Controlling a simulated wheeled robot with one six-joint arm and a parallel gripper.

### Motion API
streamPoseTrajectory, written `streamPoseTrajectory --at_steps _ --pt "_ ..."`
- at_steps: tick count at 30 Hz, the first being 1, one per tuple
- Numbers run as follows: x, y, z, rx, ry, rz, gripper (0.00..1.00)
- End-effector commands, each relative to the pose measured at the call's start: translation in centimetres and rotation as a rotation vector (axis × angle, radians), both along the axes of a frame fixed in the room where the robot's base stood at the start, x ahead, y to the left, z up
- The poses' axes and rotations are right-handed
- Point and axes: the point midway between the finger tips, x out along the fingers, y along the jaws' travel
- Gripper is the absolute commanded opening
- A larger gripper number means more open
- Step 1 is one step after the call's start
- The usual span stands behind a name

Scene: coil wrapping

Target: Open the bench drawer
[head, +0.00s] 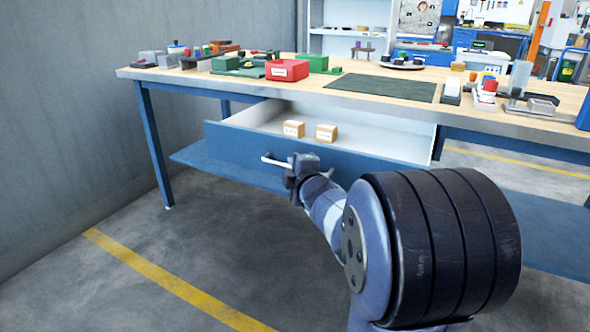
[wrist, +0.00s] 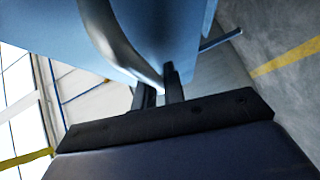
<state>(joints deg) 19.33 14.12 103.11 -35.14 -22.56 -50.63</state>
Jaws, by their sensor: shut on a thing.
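The bench drawer (head: 250,152) has a blue front and a pale inside, and it stands pulled well out from under the wooden bench top in the head view. Two small labelled boxes (head: 293,129) lie inside it. My gripper (head: 296,166) is at the drawer front, shut on the drawer's bar handle (head: 274,161). In the wrist view the two dark fingers (wrist: 159,90) close around the pale curved handle (wrist: 105,35), with the blue drawer front behind it. Part of the handle is hidden by my gripper.
The bench top (head: 310,85) carries a red box (head: 287,70), green blocks, a dark mat (head: 383,88) and several small items. A blue bench leg (head: 155,145) and a lower shelf (head: 228,168) are below. A grey wall (head: 60,120) is left. The floor in front is clear.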

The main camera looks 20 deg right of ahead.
Motion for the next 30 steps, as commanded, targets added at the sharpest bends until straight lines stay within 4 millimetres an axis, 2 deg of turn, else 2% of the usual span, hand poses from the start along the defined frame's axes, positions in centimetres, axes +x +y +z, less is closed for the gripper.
streamPoseTrajectory --at_steps 13,14,16,25,30 --pt "-0.1 0.0 -0.1 0.001 0.003 -0.002 0.0" --pt "-0.1 0.0 -0.1 0.001 0.003 -0.002 0.13" --pt "-0.1 0.0 -0.1 0.001 0.002 -0.002 0.19" --pt "-0.3 0.1 0.1 0.0 0.001 -0.001 0.2" --pt "-2.2 0.2 0.6 0.0 -0.001 -0.002 0.2"
